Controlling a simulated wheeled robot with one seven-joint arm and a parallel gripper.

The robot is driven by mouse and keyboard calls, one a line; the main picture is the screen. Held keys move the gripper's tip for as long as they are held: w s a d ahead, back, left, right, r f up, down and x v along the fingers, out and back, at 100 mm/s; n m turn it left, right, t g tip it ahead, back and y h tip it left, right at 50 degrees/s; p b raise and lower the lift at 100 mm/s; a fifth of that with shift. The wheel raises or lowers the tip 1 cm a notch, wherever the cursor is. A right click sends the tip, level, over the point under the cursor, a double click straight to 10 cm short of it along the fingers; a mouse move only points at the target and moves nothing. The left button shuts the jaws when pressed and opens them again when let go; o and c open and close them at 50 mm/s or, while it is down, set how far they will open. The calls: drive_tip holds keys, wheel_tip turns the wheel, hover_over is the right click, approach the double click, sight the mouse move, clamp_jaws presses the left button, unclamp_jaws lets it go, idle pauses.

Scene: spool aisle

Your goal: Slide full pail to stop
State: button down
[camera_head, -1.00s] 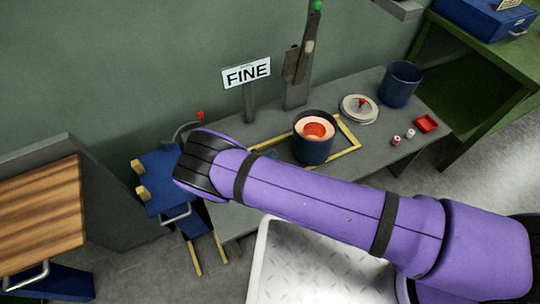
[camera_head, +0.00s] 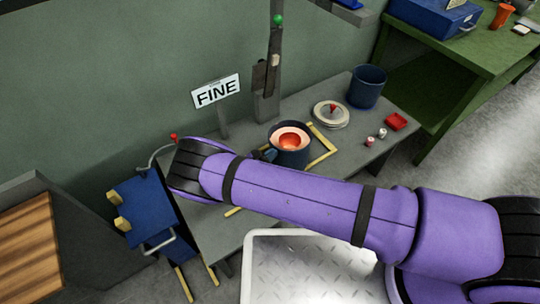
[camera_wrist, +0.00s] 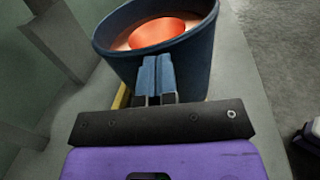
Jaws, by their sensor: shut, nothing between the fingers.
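The full pail (camera_head: 288,157) is dark blue, with pale pink and glowing orange contents. It stands upright on the grey bench (camera_head: 345,105), beside a yellow L-shaped corner strip (camera_head: 324,141), with a small gap on its right. In the wrist view the pail (camera_wrist: 195,62) fills the top middle. My gripper (camera_wrist: 157,62) is shut and empty, its blue fingertips up against or just in front of the pail's near wall; contact is hard to tell. In the head view my gripper (camera_head: 263,155) shows at the pail's left side, partly hidden by my purple arm.
A FINE sign (camera_head: 216,92) and a post with a green light (camera_head: 277,20) stand behind.

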sight(291, 142)
drive_tip(key=x, duration=1.1)
drive_tip(key=shift+w+d, duration=0.15)
drive_tip(key=shift+s+a, duration=0.3)
drive_tip(key=shift+a, duration=0.05)
drive_tip(key=v, duration=1.3)
